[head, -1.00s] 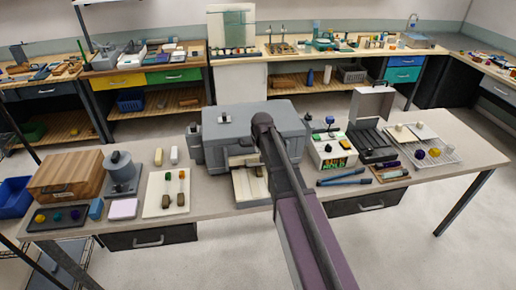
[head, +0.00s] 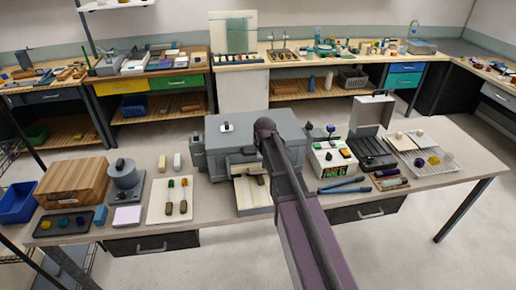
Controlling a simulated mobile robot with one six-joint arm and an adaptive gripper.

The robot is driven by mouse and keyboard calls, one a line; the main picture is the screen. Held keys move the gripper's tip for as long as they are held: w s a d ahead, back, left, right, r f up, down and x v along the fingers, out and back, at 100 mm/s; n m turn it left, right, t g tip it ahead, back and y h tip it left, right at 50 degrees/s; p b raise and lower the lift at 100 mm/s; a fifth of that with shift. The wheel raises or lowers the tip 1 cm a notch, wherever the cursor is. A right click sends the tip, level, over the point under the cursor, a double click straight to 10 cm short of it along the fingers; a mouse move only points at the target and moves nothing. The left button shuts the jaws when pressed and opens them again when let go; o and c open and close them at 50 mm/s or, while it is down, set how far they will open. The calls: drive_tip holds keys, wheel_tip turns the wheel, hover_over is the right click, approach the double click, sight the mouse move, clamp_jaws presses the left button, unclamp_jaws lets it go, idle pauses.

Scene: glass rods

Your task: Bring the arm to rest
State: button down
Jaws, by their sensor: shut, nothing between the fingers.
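My arm (head: 306,225) reaches up from the bottom edge, and its dark elbow end (head: 265,128) shows in front of the grey furnace-like box (head: 228,153). My gripper is not visible; the part of the arm beyond the elbow is hidden or out of sight.
Left on the bench are a wooden box (head: 72,182), a grey pot-like device (head: 124,182) and a dark tray (head: 45,228). Open floor lies in front.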

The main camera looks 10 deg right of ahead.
drive_tip(key=s+f+g+b, duration=0.2)
drive_tip(key=s+f+b, duration=0.1)
drive_tip(key=s, duration=0.9)
drive_tip(key=s+d+f+g+b, duration=0.1)
drive_tip(key=s+f+b, duration=0.3)
drive_tip(key=s, duration=0.9)
drive_tip(key=shift+f+g, duration=0.6)
drive_tip(key=shift+f, duration=0.25)
